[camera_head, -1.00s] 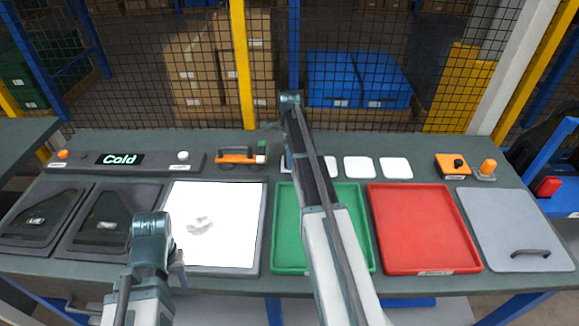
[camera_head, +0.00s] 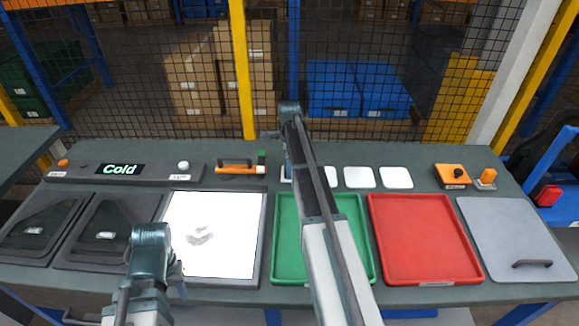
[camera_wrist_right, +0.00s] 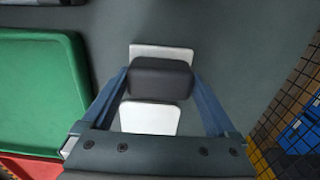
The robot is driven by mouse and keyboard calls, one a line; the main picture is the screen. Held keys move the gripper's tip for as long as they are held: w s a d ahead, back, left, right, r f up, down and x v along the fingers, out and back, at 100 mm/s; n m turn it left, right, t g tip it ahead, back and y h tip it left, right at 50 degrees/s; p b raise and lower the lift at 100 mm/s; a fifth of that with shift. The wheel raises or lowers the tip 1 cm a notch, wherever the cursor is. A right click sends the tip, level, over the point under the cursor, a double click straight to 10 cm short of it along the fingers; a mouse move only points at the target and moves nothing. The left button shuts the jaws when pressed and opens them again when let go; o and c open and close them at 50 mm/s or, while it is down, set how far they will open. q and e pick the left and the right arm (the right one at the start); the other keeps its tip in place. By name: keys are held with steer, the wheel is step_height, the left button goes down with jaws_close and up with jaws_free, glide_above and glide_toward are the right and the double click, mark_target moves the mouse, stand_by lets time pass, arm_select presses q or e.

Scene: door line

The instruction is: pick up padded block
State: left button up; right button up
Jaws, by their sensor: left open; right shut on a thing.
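The padded block (camera_wrist_right: 162,77) is a dark, rounded block in the right wrist view. It sits between the two blue fingers of my right gripper (camera_wrist_right: 163,85), which is shut on it. White square pads show beyond and below the block; I cannot tell how high it is above them. In the head view my right arm reaches over the green tray to the back of the bench, and it hides the block and most of that gripper. My left gripper (camera_head: 178,277) is open and empty near the lower left edge of the bright white panel (camera_head: 232,225).
The bench holds a green tray (camera_head: 284,262), a red tray (camera_head: 425,240) and a grey lidded plate (camera_head: 508,232). White pads (camera_head: 396,177) lie in the back row, with an orange-handled item (camera_head: 236,168) to their left. A mesh fence (camera_head: 200,90) stands behind.

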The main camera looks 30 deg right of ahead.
steer(key=shift+r+p, duration=1)
steer(key=shift+r, duration=0.05)
step_height(320, 180, up, 2)
steer(key=shift+p, duration=0.95)
steer(key=s+a, duration=0.2)
steer(key=s, duration=0.2)
steer(key=s+a, duration=0.3)
steer(key=s, duration=0.2)
steer(key=s+a, duration=0.3)
steer(key=s, duration=0.1)
steer(key=shift+s+a+r+p, duration=0.25)
steer(key=shift+s+r+p, duration=0.1)
steer(key=shift+r+p, duration=0.05)
steer(key=o, duration=0.9)
steer(key=c, duration=0.7)
